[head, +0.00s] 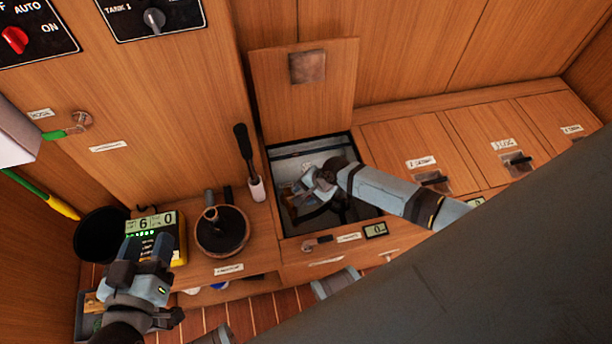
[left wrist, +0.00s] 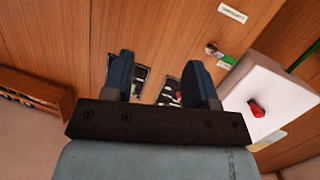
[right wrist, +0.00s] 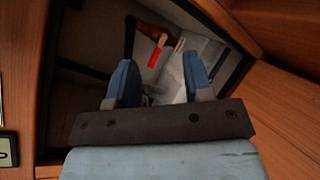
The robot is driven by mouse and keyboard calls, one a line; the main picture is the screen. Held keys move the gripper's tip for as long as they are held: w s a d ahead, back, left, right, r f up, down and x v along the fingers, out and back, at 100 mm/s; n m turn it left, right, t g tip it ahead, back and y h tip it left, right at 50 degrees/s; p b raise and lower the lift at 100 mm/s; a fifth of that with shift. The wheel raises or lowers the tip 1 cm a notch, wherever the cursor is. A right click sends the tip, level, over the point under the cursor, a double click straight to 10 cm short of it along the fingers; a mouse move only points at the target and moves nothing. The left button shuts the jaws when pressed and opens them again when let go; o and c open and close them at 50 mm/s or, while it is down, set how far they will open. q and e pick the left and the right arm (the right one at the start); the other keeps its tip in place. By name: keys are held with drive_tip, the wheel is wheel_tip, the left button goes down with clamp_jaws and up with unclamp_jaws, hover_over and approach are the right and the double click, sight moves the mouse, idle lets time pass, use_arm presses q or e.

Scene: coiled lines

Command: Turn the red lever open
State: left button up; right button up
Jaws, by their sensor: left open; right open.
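A small red lever (right wrist: 158,52) shows in the right wrist view inside the open floor compartment, beside a brown fitting (right wrist: 151,31). My right gripper (right wrist: 158,72) is open and points at it, with the lever beyond and roughly between the fingertips; I see no contact. In the head view my right gripper (head: 308,190) is down inside the compartment (head: 363,208), and the red lever cannot be made out there. My left gripper (head: 143,254) is open and empty, in front of the yellow meter (head: 180,243); it also shows in the left wrist view (left wrist: 160,72).
The compartment's wooden lid (head: 290,112) stands open behind it. A dark round pot (head: 222,240) and a black-handled brush (head: 246,155) are left of the opening. A red selector knob (head: 15,40) is on the panel. Another red knob (left wrist: 257,108) is on a white box (left wrist: 280,90).

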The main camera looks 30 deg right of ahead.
drive_tip(key=w+d+f+m+b, duration=0.2)
drive_tip(key=w+f+m+b, duration=0.1)
drive_tip(key=f+b, duration=0.1)
drive_tip(key=w+d+f+m+g+b, duration=0.1)
drive_tip(key=w+d+f+m+b, duration=0.1)
drive_tip(key=f+b, duration=0.3)
drive_tip(key=w+d+f+m+g+b, duration=0.1)
drive_tip(key=w+d+f+m+b, duration=0.2)
drive_tip(key=w+d+f+b, duration=0.1)
drive_tip(key=shift+w+d+f+m+h+b, duration=0.15)
drive_tip(key=shift+f+b, duration=0.15)
drive_tip(key=shift+f, duration=0.4)
drive_tip(key=shift+w+d+f+m+h+b, duration=0.15)
drive_tip(key=shift+f+b, duration=0.15)
drive_tip(key=shift+f, duration=0.35)
drive_tip(key=b+x, duration=0.3)
drive_tip(key=x, duration=0.3)
drive_tip(key=shift+a+f+b, duration=0.1)
drive_tip(key=shift+b, duration=0.3)
drive_tip(key=shift+a+f+b, duration=0.3)
drive_tip(key=shift+f+b, duration=0.05)
drive_tip(key=shift+f, duration=0.2)
use_arm(q)
wheel_tip(320, 180, down, 6)
drive_tip(key=w+m+t+h, duration=0.2)
drive_tip(key=m+h, duration=0.1)
drive_tip(key=m, duration=0.2)
drive_tip(key=shift+d, duration=0.1)
